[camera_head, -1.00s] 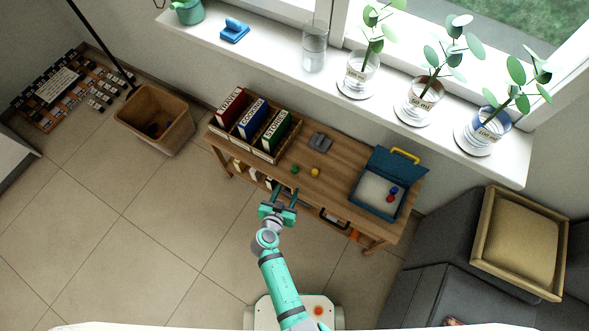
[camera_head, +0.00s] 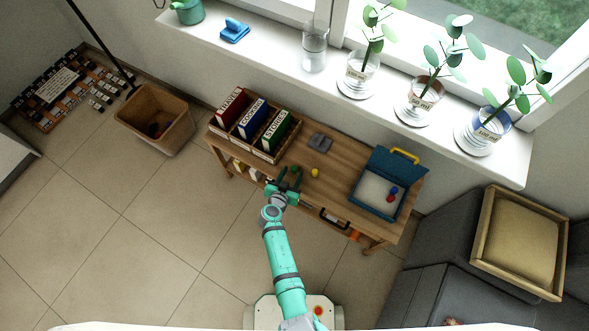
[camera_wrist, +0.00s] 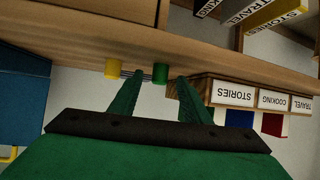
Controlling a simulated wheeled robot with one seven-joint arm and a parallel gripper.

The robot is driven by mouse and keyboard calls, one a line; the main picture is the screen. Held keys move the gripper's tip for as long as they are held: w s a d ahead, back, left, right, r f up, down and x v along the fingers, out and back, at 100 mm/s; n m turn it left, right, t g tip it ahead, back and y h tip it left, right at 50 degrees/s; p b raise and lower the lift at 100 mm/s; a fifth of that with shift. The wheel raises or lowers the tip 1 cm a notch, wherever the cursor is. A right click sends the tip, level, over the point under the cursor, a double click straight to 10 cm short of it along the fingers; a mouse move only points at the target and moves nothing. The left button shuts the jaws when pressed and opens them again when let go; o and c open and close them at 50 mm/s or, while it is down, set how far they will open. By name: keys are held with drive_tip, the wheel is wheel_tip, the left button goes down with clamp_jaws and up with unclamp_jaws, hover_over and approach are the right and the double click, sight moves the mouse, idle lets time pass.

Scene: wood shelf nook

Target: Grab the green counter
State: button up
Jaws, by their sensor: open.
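Nothing is held. In the head view the fingers partly crowd the counter, so its exact depth between them is hard to tell.
A yellow counter (camera_head: 315,173) stands just right of the green one. The book box (camera_head: 262,152) is close behind on the left, and a grey object (camera_head: 320,142) lies behind. An open blue case (camera_head: 375,205) with red and blue counters sits at the right.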

drive_tip(key=shift+x, duration=0.95)
clamp_jaws()
drive_tip(key=shift+r, duration=0.1)
